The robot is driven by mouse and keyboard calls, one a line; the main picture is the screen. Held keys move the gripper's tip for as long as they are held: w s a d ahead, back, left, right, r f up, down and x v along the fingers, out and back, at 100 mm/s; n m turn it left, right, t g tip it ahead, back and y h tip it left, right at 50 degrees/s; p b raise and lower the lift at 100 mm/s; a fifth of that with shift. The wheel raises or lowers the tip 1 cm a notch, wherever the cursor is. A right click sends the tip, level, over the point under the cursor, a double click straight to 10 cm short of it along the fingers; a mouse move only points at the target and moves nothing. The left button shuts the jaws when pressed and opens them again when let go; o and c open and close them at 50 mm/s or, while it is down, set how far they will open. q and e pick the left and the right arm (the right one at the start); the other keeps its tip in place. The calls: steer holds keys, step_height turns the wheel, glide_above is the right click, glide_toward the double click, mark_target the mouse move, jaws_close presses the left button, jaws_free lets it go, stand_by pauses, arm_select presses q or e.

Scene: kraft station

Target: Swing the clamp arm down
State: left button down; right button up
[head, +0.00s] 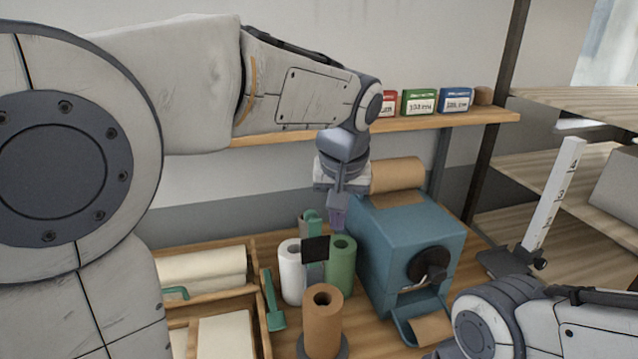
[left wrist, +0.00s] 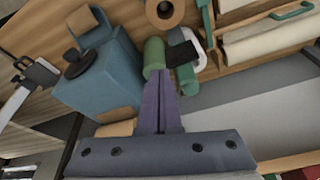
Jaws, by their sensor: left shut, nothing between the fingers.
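My left gripper (head: 337,218) points down in the head view, just behind and above the green roll (head: 341,266). Its fingers are shut with nothing between them, and they also show in the left wrist view (left wrist: 160,85), their tips near the green roll (left wrist: 153,58). A small green-topped upright part (head: 311,222) with a black square plate (head: 315,249) stands between the white roll (head: 291,272) and the green roll. I cannot tell for sure which part is the clamp arm. My right arm enters at the lower right, but its gripper is not in view.
A blue box dispenser (head: 405,245) with a black knob stands just right of the gripper. A brown roll (head: 322,320) stands in front. Wooden trays (head: 225,290) lie to the left. A wall shelf (head: 440,121) runs behind. A white graduated post (head: 552,195) stands at right.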

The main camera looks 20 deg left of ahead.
arm_select(q)
steer(key=w+a+r+n+y+p, duration=0.1)
steer(key=w+a+r+n+y, duration=0.1)
steer(key=w+a+r+n, duration=0.35)
steer(key=m+p, duration=0.1)
steer(key=p, duration=0.3)
glide_above(313, 243)
steer(key=w+a, duration=0.3)
steer(key=w, duration=0.1)
step_height(313, 243, down, 8)
steer(key=shift+w+d+t, duration=0.15)
steer(key=shift+d+t, duration=0.1)
steer(key=shift+t, duration=0.05)
steer(key=shift+d, duration=0.1)
